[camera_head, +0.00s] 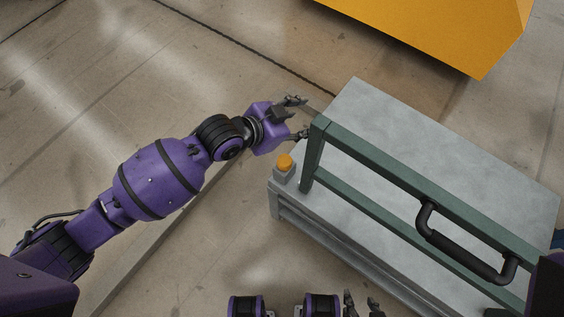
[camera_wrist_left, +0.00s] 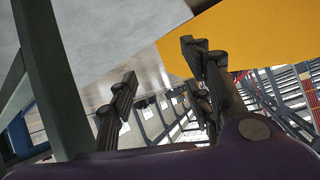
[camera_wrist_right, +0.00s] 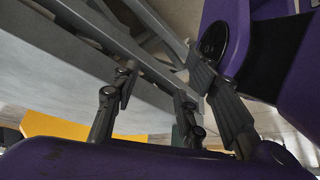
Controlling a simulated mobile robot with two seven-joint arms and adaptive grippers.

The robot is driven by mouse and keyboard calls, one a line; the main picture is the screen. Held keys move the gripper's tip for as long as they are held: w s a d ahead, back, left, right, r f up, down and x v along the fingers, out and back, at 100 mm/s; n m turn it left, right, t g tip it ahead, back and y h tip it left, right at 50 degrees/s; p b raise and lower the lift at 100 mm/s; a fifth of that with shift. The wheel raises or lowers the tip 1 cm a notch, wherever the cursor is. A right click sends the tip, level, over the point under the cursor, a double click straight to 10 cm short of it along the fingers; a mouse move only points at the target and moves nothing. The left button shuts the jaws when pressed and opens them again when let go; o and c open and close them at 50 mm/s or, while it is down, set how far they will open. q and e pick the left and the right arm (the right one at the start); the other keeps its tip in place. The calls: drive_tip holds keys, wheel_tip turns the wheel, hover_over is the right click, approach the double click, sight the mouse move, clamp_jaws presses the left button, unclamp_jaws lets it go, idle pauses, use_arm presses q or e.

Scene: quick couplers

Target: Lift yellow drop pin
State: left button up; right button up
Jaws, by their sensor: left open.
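The yellow drop pin (camera_head: 285,161) shows as a yellow-orange round cap on a small grey block at the left corner of the grey bench, in the head view. My left gripper (camera_head: 302,116) is just above the pin in the picture, beside the end of the green frame, apart from the pin. Its fingers are spread and empty in the left wrist view (camera_wrist_left: 160,65); the pin does not show there. My right gripper (camera_head: 363,302) is at the bottom edge of the head view. In the right wrist view (camera_wrist_right: 158,85) its fingers are apart with nothing between them.
The grey bench (camera_head: 362,110) carries a green frame (camera_head: 380,168) with a black handle (camera_head: 462,250), close to my left gripper. A large yellow body (camera_head: 430,25) stands at the upper right. Floor left of the bench is clear.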

use_arm(q)
drive_tip(key=w+f+m+g+b, duration=0.1)
drive_tip(key=w+m+g+b, duration=0.1)
drive_tip(key=w+m+b, duration=0.15)
drive_tip(key=m+g+y+b, duration=0.3)
drive_tip(key=m+g+y, duration=0.2)
drive_tip(key=g, duration=0.1)
hover_over(283, 161)
drive_tip(key=a, duration=0.3)
wheel_tip(283, 161, down, 5)
drive_tip(key=shift+n+g+h, duration=0.25)
drive_tip(key=shift+g+h, duration=0.05)
drive_tip(key=x, duration=0.2)
drive_tip(key=b+x, duration=0.1)
drive_tip(key=x, duration=0.1)
drive_tip(key=w+x, duration=0.1)
drive_tip(key=x, duration=0.1)
drive_tip(key=shift+s+d+f+b, duration=0.1)
drive_tip(key=shift+d+f+b, duration=0.15)
drive_tip(key=shift+b, duration=0.15)
drive_tip(key=shift+f, duration=0.25)
drive_tip(key=shift+c, duration=1.4)
drive_tip(key=c, duration=0.9)
drive_tip(key=shift+s, duration=0.1)
clamp_jaws()
use_arm(e)
drive_tip(key=s+x, duration=0.1)
drive_tip(key=x, duration=0.5)
drive_tip(key=shift+d+f, duration=0.45)
drive_tip(key=shift+f, duration=0.1)
